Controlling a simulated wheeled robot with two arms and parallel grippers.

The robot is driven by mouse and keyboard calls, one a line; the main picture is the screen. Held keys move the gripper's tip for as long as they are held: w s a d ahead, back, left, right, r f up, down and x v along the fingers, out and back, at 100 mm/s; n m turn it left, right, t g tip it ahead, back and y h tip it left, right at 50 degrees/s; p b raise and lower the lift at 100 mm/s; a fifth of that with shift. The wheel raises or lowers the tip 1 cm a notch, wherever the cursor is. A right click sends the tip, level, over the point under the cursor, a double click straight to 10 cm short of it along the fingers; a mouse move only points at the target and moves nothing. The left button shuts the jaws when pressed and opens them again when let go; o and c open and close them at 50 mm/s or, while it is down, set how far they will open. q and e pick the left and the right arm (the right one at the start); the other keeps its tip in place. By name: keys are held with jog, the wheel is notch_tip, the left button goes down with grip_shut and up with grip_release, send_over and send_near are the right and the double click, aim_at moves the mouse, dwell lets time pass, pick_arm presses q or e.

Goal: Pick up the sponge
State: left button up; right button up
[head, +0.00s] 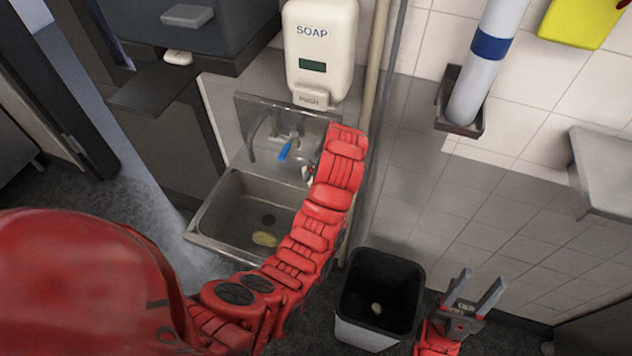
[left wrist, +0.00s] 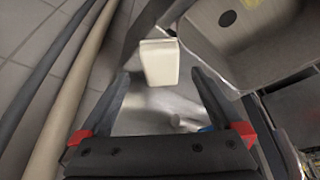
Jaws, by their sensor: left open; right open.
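A yellowish sponge (head: 264,239) lies in the bottom of the metal sink (head: 228,205), near the drain. In the left wrist view a yellow sliver of the sponge (left wrist: 250,3) shows at the top edge, beside the drain hole. My left gripper (left wrist: 160,74) is open, off to one side of the sponge and apart from it. In the head view it is mostly hidden behind my red arm, near the tap. A cream block (left wrist: 160,62) shows between its fingertips in the wrist view; I cannot tell what it is. My right gripper (head: 483,279) is open and empty at the lower right.
A soap dispenser (head: 319,45) hangs on the wall above the sink. The tap with a blue handle (head: 285,151) stands at the sink's back. A bin (head: 381,295) stands right of the sink. Pipes (head: 375,90) run up the wall. A metal shelf (head: 600,165) juts out at right.

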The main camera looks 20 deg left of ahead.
pick_arm(q)
jog(key=shift+w+a+f, duration=0.15)
jog(key=shift+f, duration=0.3)
jog(key=p+x, duration=0.3)
jog(key=shift+w+a+f, duration=0.15)
jog(key=shift+w+a, duration=0.1)
jog(key=shift+a, duration=0.15)
jog(key=shift+x, duration=0.75)
jog(key=c, duration=1.4)
